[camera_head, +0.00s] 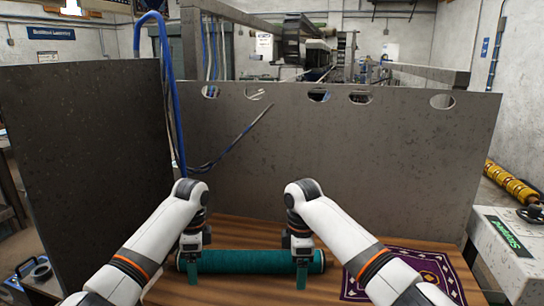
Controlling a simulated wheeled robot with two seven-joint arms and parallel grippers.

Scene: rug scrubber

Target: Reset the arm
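A teal cylindrical roll (245,262) with dark ends lies crosswise on the wooden table. My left gripper (191,270) points down at the roll's left part. My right gripper (301,272) points down near its right end. One teal finger of each gripper shows in front of the roll. Any finger behind it is hidden, so I cannot tell whether either gripper is open or shut, or touches the roll. Both forearms reach in from the bottom and bend down at the wrist.
A purple patterned rug (437,268) lies at the table's right. A tall grey panel (340,150) with oval holes stands behind, and a dark panel (80,150) stands at left. A blue hose (170,100) hangs between them. A light grey machine (508,245) stands at right.

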